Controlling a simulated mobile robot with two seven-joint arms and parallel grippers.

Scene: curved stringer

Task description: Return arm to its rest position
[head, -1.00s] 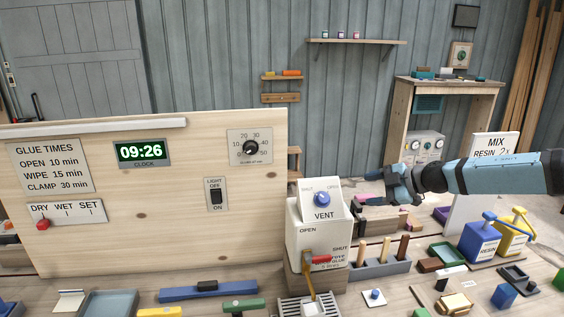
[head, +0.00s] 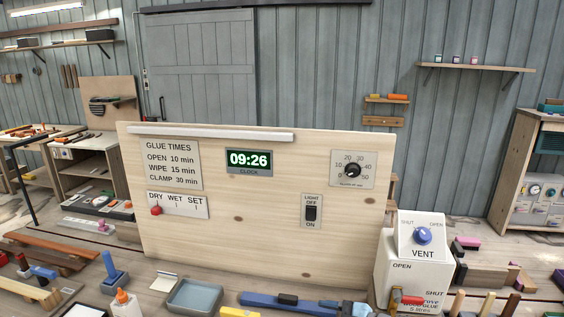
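Neither of my grippers can be made out in the head view. A small light-blue shape (head: 356,309) shows at the bottom edge beside the blue bar; it is too cut off to tell what it is. The white glue box (head: 420,270) with a blue vent knob (head: 423,236) and a red tap handle (head: 407,300) stands at the lower right. The knob sits between the SHUT and OPEN marks.
A wooden panel (head: 260,215) with a clock (head: 249,161), dial (head: 352,170) and light switch (head: 311,210) stands across the bench. Shelves and side benches stand behind.

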